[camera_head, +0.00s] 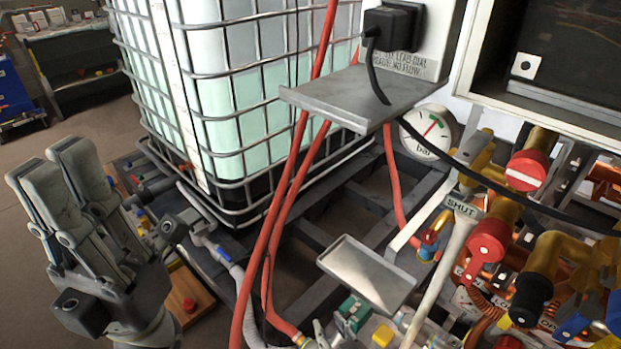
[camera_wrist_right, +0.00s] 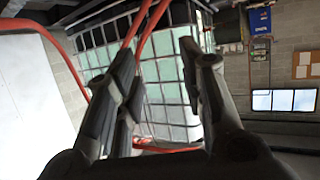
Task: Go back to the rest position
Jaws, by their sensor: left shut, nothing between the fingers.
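My left gripper (camera_head: 52,160) is at the left of the head view, raised with its grey fingers pointing up and close together. Nothing is held in it. It stands apart from the caged tank behind it. My right gripper (camera_wrist_right: 157,50) shows in the right wrist view with its two dark fingers spread apart. No object sits between them; the caged tank shows through the gap in the background. I cannot clearly make out the right gripper in the head view.
A caged liquid tank (camera_head: 250,95) stands at upper middle with red hoses (camera_head: 278,215) in front. Two metal shelves (camera_head: 355,97) and a pressure gauge (camera_head: 429,131) are right of it. Valves and brass pipes (camera_head: 545,265) crowd the right. Floor (camera_head: 95,125) is open at left.

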